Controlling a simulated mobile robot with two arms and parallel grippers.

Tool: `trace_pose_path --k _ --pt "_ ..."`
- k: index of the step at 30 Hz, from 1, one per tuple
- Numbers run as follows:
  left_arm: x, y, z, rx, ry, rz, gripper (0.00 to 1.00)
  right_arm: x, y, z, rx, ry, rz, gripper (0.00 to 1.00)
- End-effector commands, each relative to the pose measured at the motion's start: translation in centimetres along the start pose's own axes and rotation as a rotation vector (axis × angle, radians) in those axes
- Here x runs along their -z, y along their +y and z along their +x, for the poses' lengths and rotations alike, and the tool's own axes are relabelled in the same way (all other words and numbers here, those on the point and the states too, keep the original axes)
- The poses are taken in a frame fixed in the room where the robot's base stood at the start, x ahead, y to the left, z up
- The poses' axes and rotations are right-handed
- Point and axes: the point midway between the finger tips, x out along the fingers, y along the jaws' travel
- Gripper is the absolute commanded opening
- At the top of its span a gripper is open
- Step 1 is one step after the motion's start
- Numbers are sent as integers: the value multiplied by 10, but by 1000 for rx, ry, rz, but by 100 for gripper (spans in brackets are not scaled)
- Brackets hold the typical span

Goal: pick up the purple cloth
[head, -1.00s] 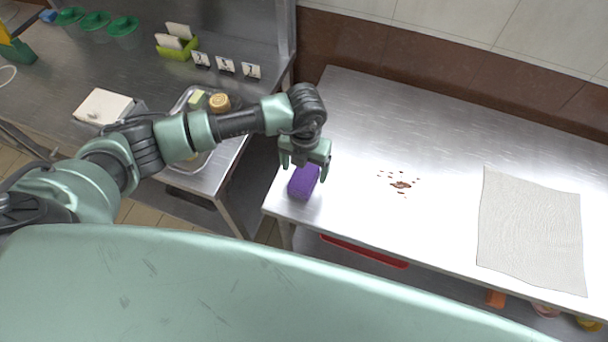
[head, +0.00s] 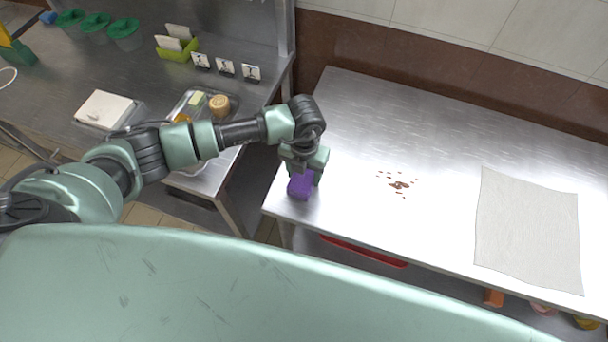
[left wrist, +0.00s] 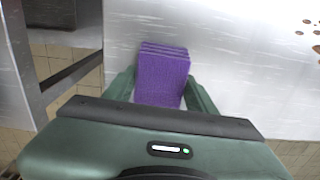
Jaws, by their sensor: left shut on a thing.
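The purple cloth (head: 300,186) is a small folded block at the left end of the steel table, near its front edge. In the left wrist view the cloth (left wrist: 162,76) shows several stacked layers between the two green fingers. My left gripper (head: 304,172) points down over the cloth and is shut on it. The gripper also shows in the left wrist view (left wrist: 160,95), with a finger on each side of the cloth. The cloth's underside is hidden, so I cannot tell whether it touches the table. My right gripper is not in view.
The steel table (head: 400,130) has brown spots (head: 400,184) in its middle and a pale cloth sheet (head: 527,230) at its right. A wall runs behind it. Another steel counter (head: 60,100) at the left holds a tray (head: 185,105), a white box (head: 104,108) and green-lidded containers (head: 96,22).

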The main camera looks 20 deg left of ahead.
Motion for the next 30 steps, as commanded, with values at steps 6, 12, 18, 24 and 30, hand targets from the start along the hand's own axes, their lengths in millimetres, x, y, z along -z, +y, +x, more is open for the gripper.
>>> trace_pose_path --k 6,12,18,24,30 --pt "-2 0 -20 3 -5 1 15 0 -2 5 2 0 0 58" --pt "-3 0 -70 3 -10 2 15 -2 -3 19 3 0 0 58" --pt "-2 0 -129 1 -9 1 15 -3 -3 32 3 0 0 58" --pt "-1 0 -173 0 -6 3 15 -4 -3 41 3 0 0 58" --pt "0 0 -195 0 -3 0 15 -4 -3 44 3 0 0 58"
